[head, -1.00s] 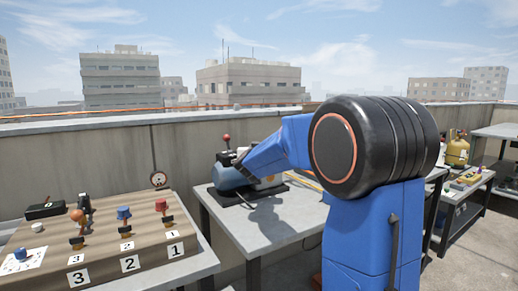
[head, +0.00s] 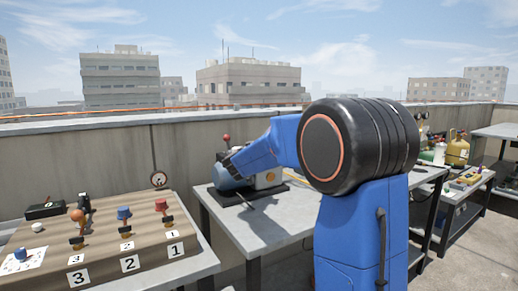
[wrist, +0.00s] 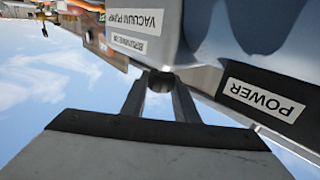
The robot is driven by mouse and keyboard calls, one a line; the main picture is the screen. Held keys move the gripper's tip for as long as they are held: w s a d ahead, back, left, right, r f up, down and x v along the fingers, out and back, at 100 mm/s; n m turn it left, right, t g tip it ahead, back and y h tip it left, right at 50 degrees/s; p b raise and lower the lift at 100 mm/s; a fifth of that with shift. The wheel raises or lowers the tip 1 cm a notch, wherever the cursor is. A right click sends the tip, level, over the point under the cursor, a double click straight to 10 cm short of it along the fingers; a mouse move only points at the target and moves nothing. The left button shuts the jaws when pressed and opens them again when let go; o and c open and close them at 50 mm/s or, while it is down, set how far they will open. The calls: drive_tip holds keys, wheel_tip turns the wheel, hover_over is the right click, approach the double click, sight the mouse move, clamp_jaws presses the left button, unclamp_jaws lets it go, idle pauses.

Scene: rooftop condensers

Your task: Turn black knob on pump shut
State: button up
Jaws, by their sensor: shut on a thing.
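The vacuum pump (head: 226,181), with a blue body, stands on the grey table in the head view, partly covered by my blue arm. In the wrist view its side appears upside down, with a white "VACUUM PUMP" label (wrist: 137,19) and a "POWER" label (wrist: 264,99). The black knob (wrist: 160,80) is a small dark round thing beside the pump's lower edge. My gripper (wrist: 160,88) is shut on the knob, one finger on each side. How far the knob is turned cannot be told. In the head view the fingertips are hard to make out.
A board (head: 140,245) at left carries numbered valves with orange, blue and red knobs. A round gauge (head: 159,179) stands behind it. The parapet (head: 60,158) runs behind the tables. The pump table's front (head: 265,228) is mostly bare. A yellow cylinder (head: 457,152) stands at right.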

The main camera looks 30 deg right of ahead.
drive_tip(key=shift+r, duration=0.2)
drive_tip(key=o, duration=1.1)
drive_tip(key=shift+f, duration=0.1)
drive_tip(key=shift+c, duration=0.2)
drive_tip(key=shift+a, duration=0.1)
drive_tip(key=v, duration=1.7)
drive_tip(key=shift+s, duration=0.2)
